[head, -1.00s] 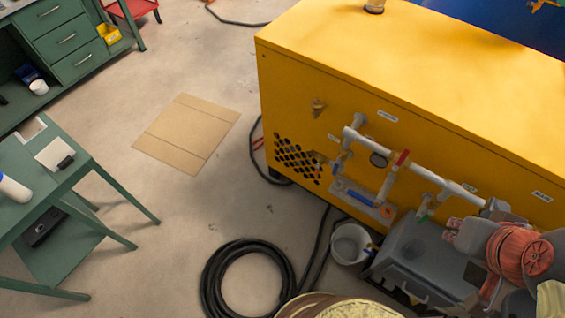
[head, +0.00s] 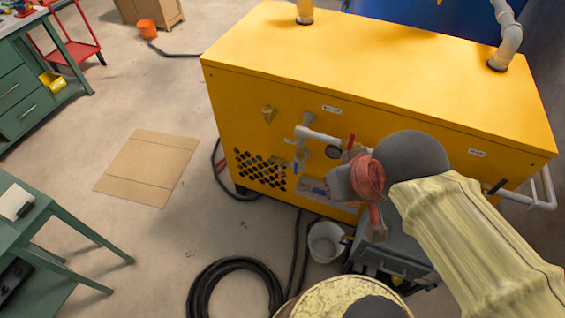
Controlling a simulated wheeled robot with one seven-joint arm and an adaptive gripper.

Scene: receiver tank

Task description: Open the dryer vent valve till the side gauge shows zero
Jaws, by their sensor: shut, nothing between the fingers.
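White piping (head: 318,135) runs along the front of the yellow cabinet (head: 225,95). A small round dark gauge (head: 333,152) sits just below the pipe; its reading is too small to make out. A red lever (head: 351,140) stands upright to the right of the gauge. A blue handle (head: 295,166) is at the lower left of the piping. The labels are unreadable, so I cannot tell which is the dryer vent valve. My wrist and arm hide the piping farther right.
A white bucket (head: 325,240) and a grey case (head: 385,262) stand on the floor before the cabinet. A black hose coil (head: 235,290) lies to their left. A green table (head: 60,240) stands at left. Flat cardboard (head: 148,168) lies on open floor.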

